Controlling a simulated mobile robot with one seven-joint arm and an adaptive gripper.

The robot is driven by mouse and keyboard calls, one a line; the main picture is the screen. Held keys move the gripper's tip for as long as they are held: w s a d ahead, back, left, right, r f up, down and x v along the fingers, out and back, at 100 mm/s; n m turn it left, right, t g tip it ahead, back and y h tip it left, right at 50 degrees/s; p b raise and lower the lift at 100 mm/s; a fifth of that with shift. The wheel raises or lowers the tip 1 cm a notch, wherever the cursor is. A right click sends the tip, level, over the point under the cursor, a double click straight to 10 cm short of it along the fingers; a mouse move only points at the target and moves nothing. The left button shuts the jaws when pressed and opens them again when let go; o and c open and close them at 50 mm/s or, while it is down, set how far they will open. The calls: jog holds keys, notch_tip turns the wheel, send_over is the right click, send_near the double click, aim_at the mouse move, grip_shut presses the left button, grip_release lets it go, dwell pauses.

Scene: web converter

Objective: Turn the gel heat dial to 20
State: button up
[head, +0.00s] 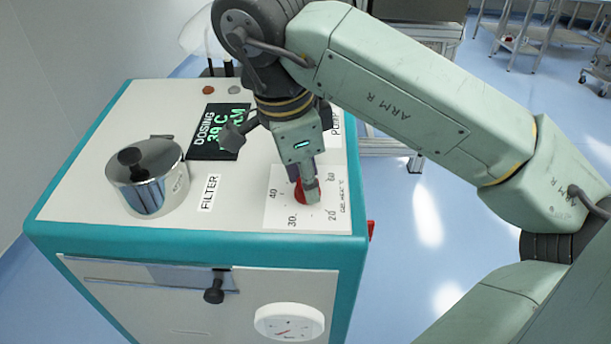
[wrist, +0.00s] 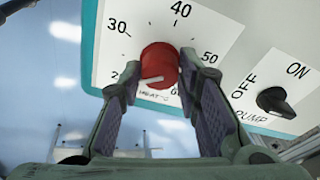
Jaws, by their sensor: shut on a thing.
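The gel heat dial is a red round knob (head: 300,197) on a white scale plate (head: 280,214) on top of the machine; it also shows in the wrist view (wrist: 158,62). My gripper (head: 308,183) points down over it, shut on the knob, with its two fingers (wrist: 157,80) on either side. The 30, 40 and 50 marks show clearly in the wrist view; 60 is partly hidden.
A black pump switch (wrist: 276,101) with OFF and ON labels is beside the dial. A dark display (head: 219,132), a steel filter pot (head: 147,180) and a teal machine edge (head: 200,246) surround the panel. A gauge (head: 289,321) is on the front.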

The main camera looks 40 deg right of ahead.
jog(key=shift+n, duration=1)
jog(key=o, duration=1.1)
jog(key=shift+o, duration=0.2)
jog(key=shift+r, duration=0.5)
jog(key=shift+s+a+r, duration=0.2)
jog(key=shift+a+r, duration=0.2)
jog(key=shift+r, duration=0.15)
jog(key=shift+s+a+r, duration=0.15)
jog(key=shift+a+r, duration=0.25)
jog(key=shift+r, duration=0.1)
jog(key=s+a, duration=0.4)
jog(key=a, duration=0.6)
jog(key=shift+s, duration=0.25)
